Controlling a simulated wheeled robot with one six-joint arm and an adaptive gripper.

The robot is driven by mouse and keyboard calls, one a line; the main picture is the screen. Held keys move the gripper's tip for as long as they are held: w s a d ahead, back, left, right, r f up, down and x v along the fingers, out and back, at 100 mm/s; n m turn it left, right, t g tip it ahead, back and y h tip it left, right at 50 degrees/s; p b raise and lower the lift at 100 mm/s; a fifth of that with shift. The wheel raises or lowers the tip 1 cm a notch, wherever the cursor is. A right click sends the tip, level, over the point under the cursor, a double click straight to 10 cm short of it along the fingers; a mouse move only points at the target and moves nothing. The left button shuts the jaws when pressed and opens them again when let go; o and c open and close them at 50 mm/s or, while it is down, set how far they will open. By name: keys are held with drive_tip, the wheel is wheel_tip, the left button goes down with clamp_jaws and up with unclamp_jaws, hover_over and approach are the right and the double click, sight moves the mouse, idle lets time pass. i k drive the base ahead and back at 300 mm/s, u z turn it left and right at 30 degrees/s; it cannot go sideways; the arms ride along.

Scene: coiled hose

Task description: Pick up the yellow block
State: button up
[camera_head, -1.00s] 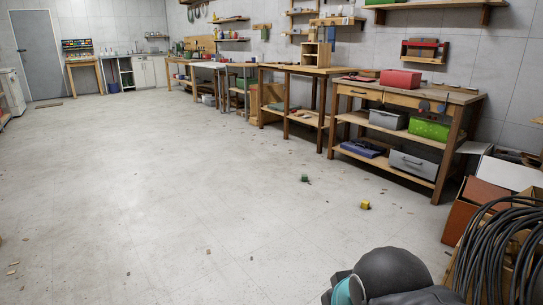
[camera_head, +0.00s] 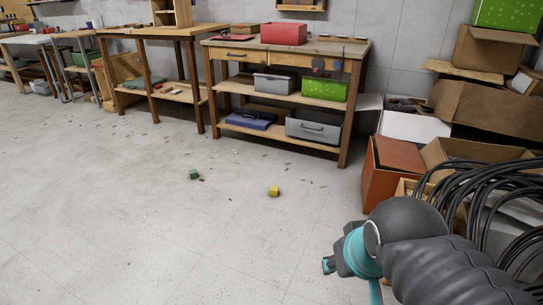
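The yellow block (camera_head: 273,191) is a small cube on the grey floor, in front of the wooden workbench. A small green block (camera_head: 194,174) lies to its left and slightly farther away. My arm reaches in from the lower right, dark grey with a teal joint. Only a small part near my gripper (camera_head: 328,264) shows at the end of the arm, and its fingers cannot be made out. It is to the right of the yellow block and nearer to the camera, well apart from it.
A workbench (camera_head: 285,56) with bins on its shelves stands behind the block. Cardboard boxes (camera_head: 490,110), an orange-brown box (camera_head: 388,172) and a coiled black hose (camera_head: 470,190) crowd the right side. Small chips litter the floor (camera_head: 130,220), which is otherwise open at left and front.

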sight(274, 192)
drive_tip(key=u, duration=0.05)
drive_tip(key=k, duration=0.45)
drive_tip(key=u, duration=0.65)
drive_tip(key=i, duration=0.55)
drive_tip(key=u, duration=0.75)
drive_tip(key=i, duration=1.75)
drive_tip(key=z, duration=0.35)
drive_tip(key=i, duration=1)
drive_tip(key=z, duration=1.65)
drive_tip(key=i, duration=0.6)
drive_tip(key=z, duration=0.5)
